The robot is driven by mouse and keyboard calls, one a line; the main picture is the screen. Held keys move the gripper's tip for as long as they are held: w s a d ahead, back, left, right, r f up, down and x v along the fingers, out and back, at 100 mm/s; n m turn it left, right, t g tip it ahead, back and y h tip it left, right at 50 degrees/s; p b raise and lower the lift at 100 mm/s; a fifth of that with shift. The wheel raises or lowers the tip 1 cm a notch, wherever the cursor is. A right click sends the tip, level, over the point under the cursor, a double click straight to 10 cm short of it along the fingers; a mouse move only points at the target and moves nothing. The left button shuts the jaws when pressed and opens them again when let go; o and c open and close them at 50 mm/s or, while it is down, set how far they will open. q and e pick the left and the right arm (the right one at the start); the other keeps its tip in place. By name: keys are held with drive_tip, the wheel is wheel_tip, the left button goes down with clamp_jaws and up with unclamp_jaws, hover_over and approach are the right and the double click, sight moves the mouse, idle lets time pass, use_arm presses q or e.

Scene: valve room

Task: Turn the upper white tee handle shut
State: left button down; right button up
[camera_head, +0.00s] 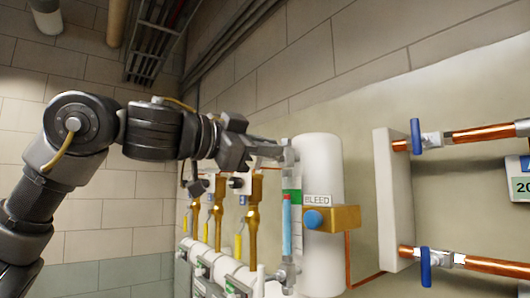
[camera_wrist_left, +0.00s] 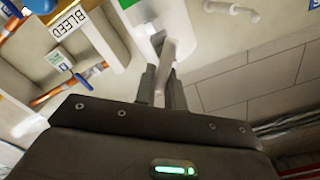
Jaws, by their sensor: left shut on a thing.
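My left gripper (camera_head: 278,149) reaches in from the left to the top of the sight glass (camera_head: 292,205), beside the white cylinder (camera_head: 322,165). In the left wrist view its fingers (camera_wrist_left: 163,88) are shut on the upper white tee handle (camera_wrist_left: 167,58), a pale bar lying between them. In the head view the fingers largely hide this handle. The grey fitting behind it shows at the top of the sight glass. A pale upright bar (camera_head: 261,281), perhaps the lower tee handle, stands near the bottom fitting (camera_head: 287,272). My right gripper is not in view.
A brass block with a blue button (camera_head: 313,218) sits under the BLEED label (camera_head: 317,199). Copper pipes with blue lever handles (camera_head: 416,136) run at the right. Brass valves (camera_head: 253,210) line the wall below my left forearm. The space above the forearm is clear.

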use_arm(q)
drive_tip(key=m, duration=0.2)
drive_tip(key=m+b, duration=0.1)
drive_tip(key=m, duration=0.2)
drive_tip(key=shift+s+d+f+m, duration=0.15)
drive_tip(key=shift+s+f+m, duration=0.15)
drive_tip(key=shift+f, duration=0.1)
drive_tip(key=shift+f+m+b, duration=0.2)
drive_tip(key=shift+m+b, duration=0.05)
drive_tip(key=shift+m, duration=0.9)
drive_tip(key=shift+f+m+b, duration=0.15)
drive_tip(key=shift+m+b, duration=0.1)
drive_tip(key=shift+m, duration=0.9)
drive_tip(key=shift+d, duration=0.1)
drive_tip(key=c, duration=1.5)
unclamp_jaws()
drive_tip(key=shift+s+f, duration=0.1)
drive_tip(key=b+v, duration=0.5)
drive_tip(key=v, duration=0.5)
drive_tip(key=shift+s+a, duration=0.15)
drive_tip(key=shift+a, duration=0.2)
